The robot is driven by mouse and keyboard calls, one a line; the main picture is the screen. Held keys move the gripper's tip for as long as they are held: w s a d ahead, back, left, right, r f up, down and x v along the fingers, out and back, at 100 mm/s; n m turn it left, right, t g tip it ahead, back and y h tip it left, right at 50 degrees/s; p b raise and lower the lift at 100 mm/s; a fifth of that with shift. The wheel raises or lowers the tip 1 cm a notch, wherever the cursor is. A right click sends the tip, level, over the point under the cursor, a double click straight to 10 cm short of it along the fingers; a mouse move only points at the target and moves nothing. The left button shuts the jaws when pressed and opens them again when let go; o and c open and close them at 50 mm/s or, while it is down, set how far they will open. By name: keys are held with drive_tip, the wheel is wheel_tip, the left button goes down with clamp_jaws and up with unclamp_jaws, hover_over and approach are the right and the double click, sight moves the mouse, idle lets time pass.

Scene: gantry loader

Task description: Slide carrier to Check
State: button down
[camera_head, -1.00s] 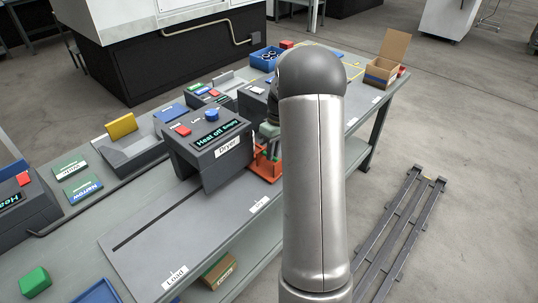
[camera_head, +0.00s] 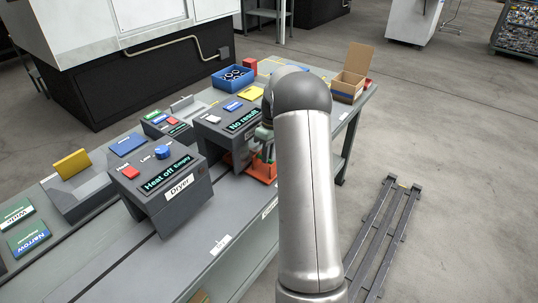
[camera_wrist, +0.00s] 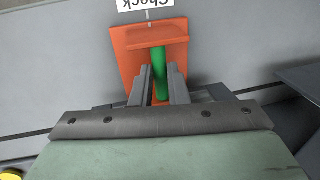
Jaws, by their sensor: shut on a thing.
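The orange carrier (camera_head: 263,172) stands on the grey track, to the right of the Dryer and beside the grey station (camera_head: 228,128) whose display reads "No result". My gripper (camera_head: 266,140) is over the carrier, partly hidden by my arm. In the wrist view the orange carrier (camera_wrist: 130,58) has a green upright piece (camera_wrist: 160,82) between my two fingers (camera_wrist: 161,90), which are shut on the carrier. A white "Check" label (camera_wrist: 148,4) lies just beyond the carrier's edge, in line with it. The lower ends of my fingers are hard to see.
The Dryer (camera_head: 165,190) shows "Heat off Empty" and straddles the track at left. A blue bin (camera_head: 232,78), a yellow pad (camera_head: 251,93) and an open cardboard box (camera_head: 350,85) stand at the far end.

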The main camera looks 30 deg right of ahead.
drive_tip(key=shift+w+r, duration=0.1)
drive_tip(key=c, duration=1.4)
unclamp_jaws()
drive_tip(key=w+d+r, duration=0.1)
drive_tip(key=d+r, duration=0.2)
drive_tip(key=r, duration=1.4)
